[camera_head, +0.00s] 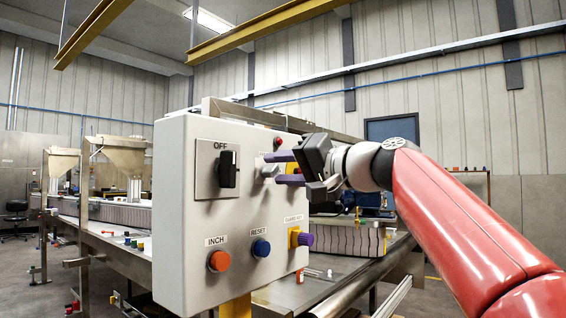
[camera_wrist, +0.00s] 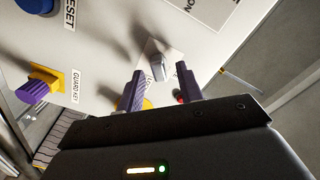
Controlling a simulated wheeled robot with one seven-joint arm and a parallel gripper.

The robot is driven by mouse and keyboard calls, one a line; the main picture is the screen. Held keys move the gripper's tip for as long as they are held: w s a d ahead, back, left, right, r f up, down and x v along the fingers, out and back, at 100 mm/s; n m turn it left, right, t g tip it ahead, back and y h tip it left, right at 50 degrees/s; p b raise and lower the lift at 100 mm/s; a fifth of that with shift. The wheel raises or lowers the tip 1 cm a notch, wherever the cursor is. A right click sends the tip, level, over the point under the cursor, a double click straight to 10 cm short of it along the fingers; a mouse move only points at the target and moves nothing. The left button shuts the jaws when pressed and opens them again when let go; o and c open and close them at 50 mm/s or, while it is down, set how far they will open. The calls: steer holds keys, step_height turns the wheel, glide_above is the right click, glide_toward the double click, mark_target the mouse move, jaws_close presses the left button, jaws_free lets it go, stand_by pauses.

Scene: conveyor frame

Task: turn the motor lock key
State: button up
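A pale grey control box (camera_head: 185,270) faces me. A small silver key-like piece (camera_head: 270,171) projects from it, partly hidden by my gripper; I take it as the motor lock key. In the wrist view this piece (camera_wrist: 157,68) stands on a white plate, between and ahead of my fingers. My gripper (camera_head: 281,168) is open, its two purple fingers apart, one above and one below the piece in the head view. In the wrist view my gripper (camera_wrist: 160,70) holds nothing. The piece's label is not readable.
The box also carries a black OFF switch (camera_head: 228,170), an orange INCH button (camera_head: 219,261), a blue RESET button (camera_head: 261,248) and a purple guard key (camera_head: 306,239) on a yellow mount. A red knob (camera_head: 277,142) sits near the upper finger. The conveyor (camera_head: 110,245) runs behind.

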jaws_close()
stand_by(0.5)
steer(key=m, duration=0.3)
steer(key=shift+w+f+m, duration=0.1)
steer(key=shift+m, duration=0.3)
steer(key=shift+f+m+p, duration=0.1)
steer(key=shift+m+p, duration=0.3)
steer(key=shift+m, duration=1.5)
jaws_free()
